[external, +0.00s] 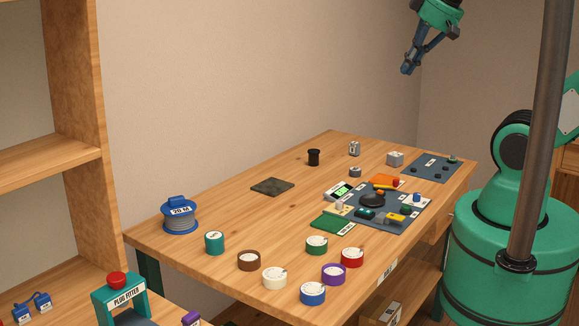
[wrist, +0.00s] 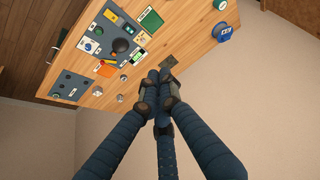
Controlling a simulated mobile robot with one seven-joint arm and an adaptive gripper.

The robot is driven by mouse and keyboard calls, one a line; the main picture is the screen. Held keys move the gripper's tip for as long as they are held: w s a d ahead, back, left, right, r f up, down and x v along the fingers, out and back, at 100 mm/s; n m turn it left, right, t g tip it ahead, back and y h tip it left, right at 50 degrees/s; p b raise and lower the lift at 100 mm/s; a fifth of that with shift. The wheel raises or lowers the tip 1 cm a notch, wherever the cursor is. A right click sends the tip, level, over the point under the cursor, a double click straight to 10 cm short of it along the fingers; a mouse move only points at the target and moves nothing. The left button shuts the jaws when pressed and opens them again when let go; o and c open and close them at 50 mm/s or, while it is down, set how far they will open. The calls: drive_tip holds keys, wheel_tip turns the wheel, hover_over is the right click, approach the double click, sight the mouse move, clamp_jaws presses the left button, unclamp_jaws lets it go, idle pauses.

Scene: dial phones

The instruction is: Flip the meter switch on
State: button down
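The meter (external: 340,190) is a small device with a lit green display, lying near the middle of the workbench. It also shows in the wrist view (wrist: 137,57), but its switch is too small to make out in either view. My gripper (external: 406,69) hangs high above the far end of the bench, well apart from everything on it. Its dark blue fingers converge and their tips look together with nothing between them. In the wrist view the fingers (wrist: 158,80) cover part of the bench edge.
A grey-blue mat (external: 390,224) with small parts lies beside the meter, and a second mat (external: 430,168) lies at the far right. Several coloured round tins, a blue spool (external: 180,215) and a dark plate (external: 272,187) stand on the bench. The air around my gripper is clear.

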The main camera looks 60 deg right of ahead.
drive_tip(key=w+d+f+g+b, duration=0.25)
drive_tip(key=w+d+f, duration=0.25)
drive_tip(key=w+f, duration=0.6)
drive_tip(key=g+b, duration=0.1)
drive_tip(key=g, duration=0.2)
hover_over(365, 211)
drive_tip(key=w+d, duration=0.1)
wheel_tip(365, 211, down, 20)
drive_tip(key=shift+w+d, duration=0.15)
drive_tip(key=shift+w, duration=0.05)
drive_tip(key=shift+f, duration=0.1)
wheel_tip(365, 211, down, 14)
drive_tip(key=b, duration=0.4)
drive_tip(key=shift+g+p, duration=0.35)
drive_tip(key=shift+p, duration=0.25)
